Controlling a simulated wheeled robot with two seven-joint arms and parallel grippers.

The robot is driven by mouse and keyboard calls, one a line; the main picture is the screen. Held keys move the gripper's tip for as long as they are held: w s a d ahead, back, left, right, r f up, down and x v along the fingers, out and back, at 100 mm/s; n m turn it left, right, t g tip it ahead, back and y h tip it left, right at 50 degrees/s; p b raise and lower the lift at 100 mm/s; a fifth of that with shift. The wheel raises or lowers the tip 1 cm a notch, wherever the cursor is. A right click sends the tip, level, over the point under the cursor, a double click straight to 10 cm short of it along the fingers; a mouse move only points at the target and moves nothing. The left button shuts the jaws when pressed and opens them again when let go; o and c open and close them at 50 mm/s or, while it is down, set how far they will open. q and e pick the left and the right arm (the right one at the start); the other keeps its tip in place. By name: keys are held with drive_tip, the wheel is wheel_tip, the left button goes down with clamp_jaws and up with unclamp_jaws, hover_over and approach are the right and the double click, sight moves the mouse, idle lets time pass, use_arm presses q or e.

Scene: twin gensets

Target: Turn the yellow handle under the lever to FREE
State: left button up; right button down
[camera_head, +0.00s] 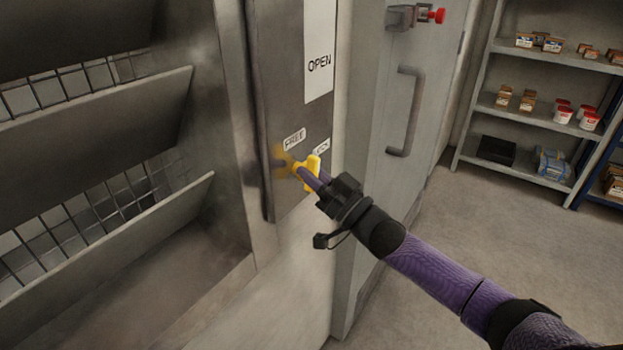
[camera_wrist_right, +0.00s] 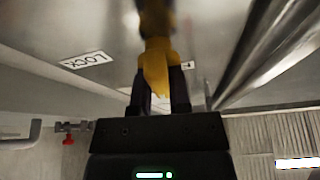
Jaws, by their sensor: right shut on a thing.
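The yellow handle (camera_head: 312,171) sits low on a grey metal panel (camera_head: 280,80), below an OPEN label (camera_head: 319,65). A FREE label (camera_head: 294,139) is above it to the left and a LOCK label (camera_head: 321,148) is to its right, partly cut off by the panel edge. My right gripper (camera_head: 318,183) is at the handle, with its fingers closed on it. In the right wrist view the yellow handle (camera_wrist_right: 157,80) runs down between the two dark fingers (camera_wrist_right: 158,92). The LOCK label (camera_wrist_right: 84,60) shows at upper left there. The lever is not clearly visible. My left gripper is out of view.
Slanted metal louvres (camera_head: 100,110) fill the left side. A grey cabinet door with a bar handle (camera_head: 405,110) and a red knob (camera_head: 438,15) stands right of the panel. Shelves (camera_head: 545,115) with boxes and tubs are at the far right. The floor between is clear.

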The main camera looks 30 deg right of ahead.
drive_tip(key=shift+f+n+y+b, duration=0.15)
drive_tip(key=shift+n+y, duration=0.15)
drive_tip(key=shift+n, duration=0.35)
drive_tip(key=shift+n+y+b, duration=0.15)
drive_tip(key=shift+n+y, duration=0.15)
drive_tip(key=shift+n, duration=0.35)
drive_tip(key=shift+n+g, duration=0.3)
drive_tip(key=c, duration=0.6)
unclamp_jaws()
